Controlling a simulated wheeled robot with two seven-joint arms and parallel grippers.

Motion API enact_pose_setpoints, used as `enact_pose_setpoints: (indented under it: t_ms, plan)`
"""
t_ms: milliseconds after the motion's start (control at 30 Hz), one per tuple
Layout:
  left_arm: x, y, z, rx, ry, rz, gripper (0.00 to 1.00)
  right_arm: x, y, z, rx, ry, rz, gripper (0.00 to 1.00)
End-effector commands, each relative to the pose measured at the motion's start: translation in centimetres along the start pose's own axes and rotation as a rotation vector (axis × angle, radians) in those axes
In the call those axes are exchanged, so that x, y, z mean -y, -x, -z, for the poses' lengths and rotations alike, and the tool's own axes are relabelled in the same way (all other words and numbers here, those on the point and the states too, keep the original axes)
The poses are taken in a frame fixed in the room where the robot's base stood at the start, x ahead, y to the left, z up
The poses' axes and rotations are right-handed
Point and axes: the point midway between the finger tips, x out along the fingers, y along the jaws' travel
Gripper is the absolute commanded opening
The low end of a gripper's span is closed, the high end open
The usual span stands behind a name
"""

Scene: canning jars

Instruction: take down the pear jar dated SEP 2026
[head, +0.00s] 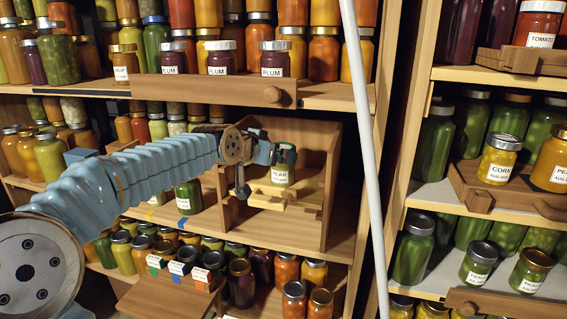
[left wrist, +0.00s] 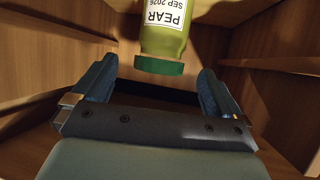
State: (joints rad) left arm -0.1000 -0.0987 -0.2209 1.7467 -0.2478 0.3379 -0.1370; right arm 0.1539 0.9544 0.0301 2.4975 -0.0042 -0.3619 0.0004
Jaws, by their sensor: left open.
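The pear jar (head: 281,176), pale green with a green lid, stands in a wooden cubby in the middle of the head view. The left wrist view shows it inverted in the picture, and its label reads PEAR SEP 2026 (left wrist: 165,22). My left gripper (head: 280,155) reaches into the cubby at the jar's lid and partly hides the jar. In the left wrist view its fingers (left wrist: 158,78) are apart, with the green lid near the tips and a gap on each side. The gripper holds nothing. My right gripper is in neither view.
The cubby's side wall (head: 316,195) stands right of the jar. A wooden tray (head: 215,90) with PLUM jars is above. A pale pole (head: 362,120) runs down in front of the shelf. The right shelf holds a CORN jar (head: 498,158). Many jars crowd the shelf below.

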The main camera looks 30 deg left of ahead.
Motion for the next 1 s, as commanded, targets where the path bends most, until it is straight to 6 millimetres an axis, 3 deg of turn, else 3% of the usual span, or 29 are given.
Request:
enact_pose_setpoints:
  t_ms: [267, 500, 767, 867, 1000]
  plan:
    - [0.0, -2.9, -0.1, 0.003, 0.000, 0.000, 1.00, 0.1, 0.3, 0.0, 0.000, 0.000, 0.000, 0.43]
    - [0.1, -6.5, -0.2, 0.001, 0.001, 0.002, 1.00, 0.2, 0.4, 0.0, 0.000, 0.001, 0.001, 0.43]
    - [0.1, -7.0, -0.1, -0.001, 0.001, 0.001, 1.00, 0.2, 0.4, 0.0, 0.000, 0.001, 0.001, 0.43]
    - [0.1, -7.0, -0.1, -0.001, 0.001, 0.001, 0.89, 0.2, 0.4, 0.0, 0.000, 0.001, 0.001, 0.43]
    - [0.1, -7.0, -0.1, -0.001, 0.001, 0.001, 0.68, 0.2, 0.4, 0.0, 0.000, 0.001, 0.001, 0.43]
